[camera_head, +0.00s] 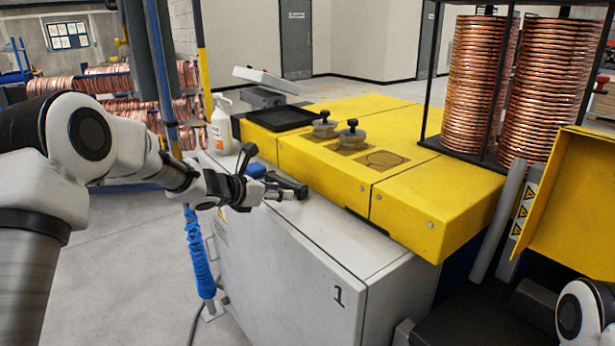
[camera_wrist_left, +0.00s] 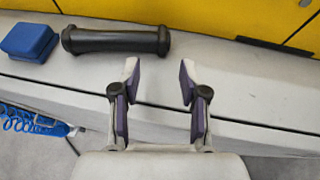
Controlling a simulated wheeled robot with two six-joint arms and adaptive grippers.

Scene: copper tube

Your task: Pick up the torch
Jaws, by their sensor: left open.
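The torch is a black cylinder with wider ends. In the left wrist view the torch (camera_wrist_left: 116,40) lies on its side on the grey cabinet top, beyond my fingers and to the left. My left gripper (camera_wrist_left: 160,82) is open and empty, its two purple-padded fingers apart from the torch.
A blue block (camera_wrist_left: 28,41) lies just left of the torch. The yellow machine top (camera_head: 340,180) rises behind it. A white spray bottle (camera_head: 221,128) stands at the cabinet's far end. The grey cabinet top (camera_head: 318,235) is bare towards the front.

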